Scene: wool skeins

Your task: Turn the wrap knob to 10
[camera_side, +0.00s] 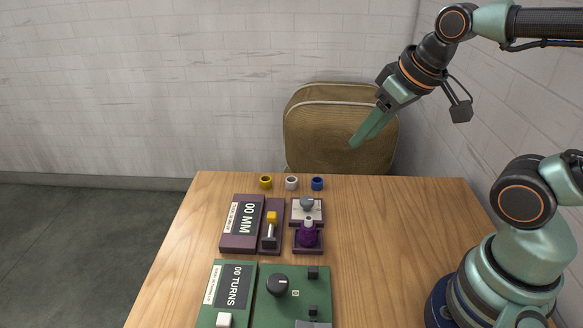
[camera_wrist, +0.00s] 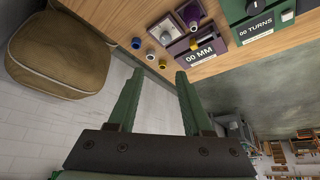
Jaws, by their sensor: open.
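The wrap knob seems to be the round dark knob (camera_side: 277,285) on the green panel (camera_side: 256,276) at the front of the table. Beside it a dark display (camera_side: 235,287) reads "00 TURNS". In the wrist view the green panel (camera_wrist: 234,10) is cut by the top edge, with part of a dark knob (camera_wrist: 254,7) showing. My gripper (camera_side: 356,143) is open and empty, high above the far side of the table, away from the panel. Its two green fingers (camera_wrist: 160,72) are spread apart in the wrist view.
A purple unit (camera_side: 240,222) reading "00 MM" has a yellow-topped slider (camera_side: 271,218). Next to it stand a purple skein-like object (camera_side: 308,235) and a grey knob (camera_side: 306,203). Yellow (camera_side: 265,182), white (camera_side: 291,183) and blue (camera_side: 317,183) cups line the back. A brown chair (camera_side: 318,125) stands behind the table (camera_side: 400,240).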

